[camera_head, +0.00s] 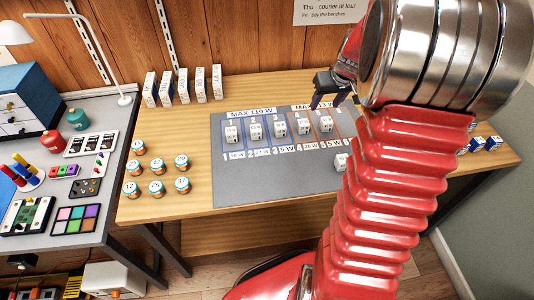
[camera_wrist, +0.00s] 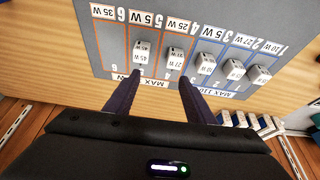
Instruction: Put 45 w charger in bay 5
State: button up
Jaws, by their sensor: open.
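The 45 W charger (camera_wrist: 140,56), a small white block, stands in bay 5 of the grey mat (camera_wrist: 92,25); its top label appears to read 45 W. In the head view the charger in bay 5 (camera_head: 326,124) stands between the printed lines. My gripper (camera_head: 326,102) is open and empty, just behind the row of chargers. In the wrist view its two dark fingers (camera_wrist: 158,90) are apart, their tips short of the chargers and touching none. My arm hides bay 6 in the head view; in the wrist view it looks empty.
White chargers fill bays 4 (camera_head: 303,126), 3 (camera_head: 279,128), 2 (camera_head: 255,130) and 1 (camera_head: 231,133). Another charger (camera_head: 341,161) stands on the mat in front of the bays. Several jars (camera_head: 157,167) stand left, and white boxes (camera_head: 183,85) at the back. The mat's front is mostly clear.

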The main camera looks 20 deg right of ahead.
jog(key=s+a+r+n, duration=0.1)
jog(key=s+a+r, duration=0.15)
jog(key=a, duration=0.45)
jog(key=s+a+r, duration=0.2)
jog(key=a+r, duration=0.2)
jog(key=a, duration=0.2)
jog(key=s+a+r+n, duration=0.1)
jog(key=s+a+r, duration=0.15)
jog(key=a, duration=0.45)
jog(key=s+a+r+t+y, duration=0.1)
jog(key=s+a+r, duration=0.1)
jog(key=s+a, duration=0.9)
jog(key=shift+s+a+n, duration=0.2)
jog(key=shift+s+n, duration=0.2)
jog(key=shift+s, duration=0.8)
jog(key=shift+r, duration=0.1)
